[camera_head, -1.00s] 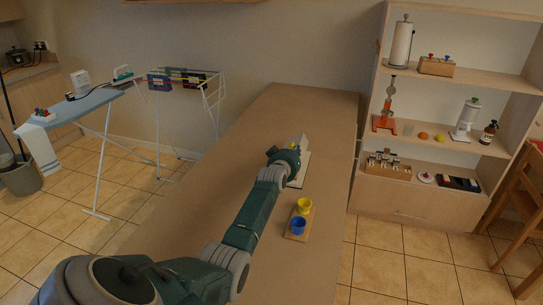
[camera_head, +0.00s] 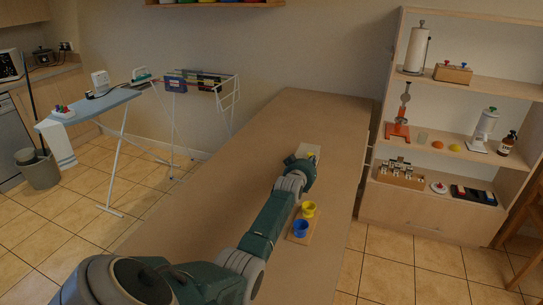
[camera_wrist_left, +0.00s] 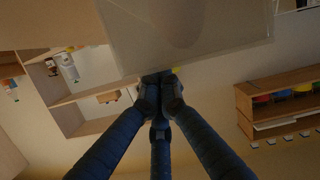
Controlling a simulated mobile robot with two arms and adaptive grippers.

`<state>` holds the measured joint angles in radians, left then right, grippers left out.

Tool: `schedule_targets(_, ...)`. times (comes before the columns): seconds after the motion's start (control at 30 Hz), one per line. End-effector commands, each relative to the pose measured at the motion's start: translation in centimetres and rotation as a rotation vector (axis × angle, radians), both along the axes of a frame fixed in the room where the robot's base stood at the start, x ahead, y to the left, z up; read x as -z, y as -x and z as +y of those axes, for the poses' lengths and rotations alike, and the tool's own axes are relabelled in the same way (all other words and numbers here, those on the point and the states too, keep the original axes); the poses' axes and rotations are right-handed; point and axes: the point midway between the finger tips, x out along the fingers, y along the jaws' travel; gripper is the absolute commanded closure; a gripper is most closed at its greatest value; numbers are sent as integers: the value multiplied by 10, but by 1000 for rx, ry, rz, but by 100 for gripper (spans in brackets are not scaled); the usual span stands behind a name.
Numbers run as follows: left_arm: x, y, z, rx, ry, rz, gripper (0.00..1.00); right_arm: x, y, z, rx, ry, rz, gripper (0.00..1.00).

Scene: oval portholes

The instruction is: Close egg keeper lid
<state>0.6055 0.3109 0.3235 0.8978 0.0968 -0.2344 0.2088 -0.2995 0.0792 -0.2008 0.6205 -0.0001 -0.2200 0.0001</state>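The egg keeper (camera_head: 309,149) is a small pale box with a hint of yellow, far along the brown table, partly hidden by my left arm. In the left wrist view, a wide translucent panel (camera_wrist_left: 190,30) that looks like its lid fills the top, with a bit of yellow at its edge. My left gripper (camera_head: 303,168) is at the near side of the keeper. In the wrist view its dark fingers (camera_wrist_left: 160,82) come together at the panel's lower edge. They look shut, with nothing clearly between them. Whether they touch the panel is unclear. My right gripper is not in view.
A wooden board (camera_head: 301,231) with a yellow cup (camera_head: 309,209) and a blue cup (camera_head: 300,228) lies on the table (camera_head: 240,150), right of my forearm. A shelf unit (camera_head: 432,212) stands to the right. The table left of my arm is clear.

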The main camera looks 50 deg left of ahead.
Motion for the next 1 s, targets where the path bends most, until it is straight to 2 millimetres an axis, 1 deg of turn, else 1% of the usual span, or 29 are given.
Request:
schedule_targets(0.57,-1,0,0,0,0,0,100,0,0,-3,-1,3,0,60)
schedule_targets(0.67,-10,-1,1,0,1,-2,100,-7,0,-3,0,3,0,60)
schedule_targets(0.77,-27,-3,2,0,-1,-2,100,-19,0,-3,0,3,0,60)
schedule_targets(0.87,-50,-6,3,2,0,-1,100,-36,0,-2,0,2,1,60)
schedule_targets(0.9,-40,-1,-1,4,1,2,100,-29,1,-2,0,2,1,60)
schedule_targets(1.0,-42,10,-8,4,1,0,100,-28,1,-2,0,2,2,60)
